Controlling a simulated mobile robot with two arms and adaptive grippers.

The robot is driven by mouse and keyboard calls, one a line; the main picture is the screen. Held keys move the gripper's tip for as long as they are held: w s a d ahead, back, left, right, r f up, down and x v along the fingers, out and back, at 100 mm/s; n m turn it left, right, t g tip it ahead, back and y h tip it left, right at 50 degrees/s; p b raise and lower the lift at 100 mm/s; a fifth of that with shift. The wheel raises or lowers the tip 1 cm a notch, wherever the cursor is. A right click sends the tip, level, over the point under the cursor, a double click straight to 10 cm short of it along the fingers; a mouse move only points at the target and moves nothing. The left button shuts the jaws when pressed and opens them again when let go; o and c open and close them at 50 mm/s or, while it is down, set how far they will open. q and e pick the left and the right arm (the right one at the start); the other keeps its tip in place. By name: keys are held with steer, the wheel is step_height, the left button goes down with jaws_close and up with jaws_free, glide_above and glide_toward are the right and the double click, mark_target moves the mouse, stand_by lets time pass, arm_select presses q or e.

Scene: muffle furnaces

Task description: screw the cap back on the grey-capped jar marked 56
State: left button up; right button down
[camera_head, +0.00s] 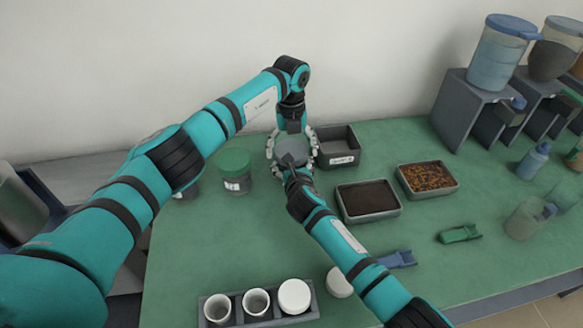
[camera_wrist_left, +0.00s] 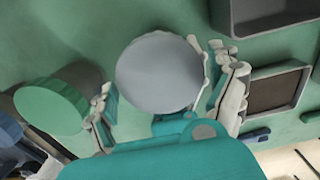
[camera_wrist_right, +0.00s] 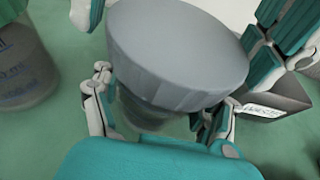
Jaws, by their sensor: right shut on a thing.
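The grey cap (camera_head: 291,152) sits on top of a jar at the back middle of the green bench. It fills the middle of the left wrist view (camera_wrist_left: 160,73). The right wrist view shows the cap (camera_wrist_right: 178,50) and part of the jar body (camera_wrist_right: 150,112) below it. My right gripper (camera_wrist_right: 162,108) is shut on the jar body under the cap. My left gripper (camera_head: 292,143) comes from above, its fingers open on both sides of the cap. The jar's marking is hidden, and I cannot tell how tightly the cap sits.
A green-capped jar (camera_head: 235,168) stands just left. A grey bin (camera_head: 338,147), a dark soil tray (camera_head: 368,200) and a brown granule tray (camera_head: 427,178) lie to the right. A rack (camera_head: 259,305) with white cups is in front. Scoops and dispensers are further right.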

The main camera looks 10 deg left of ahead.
arm_select(q)
steer(key=c, duration=0.8)
steer(key=m, duration=0.3)
steer(key=shift+c, duration=0.2)
steer(key=o, duration=1.1)
steer(key=shift+o, duration=0.2)
steer(key=shift+r, duration=2.25)
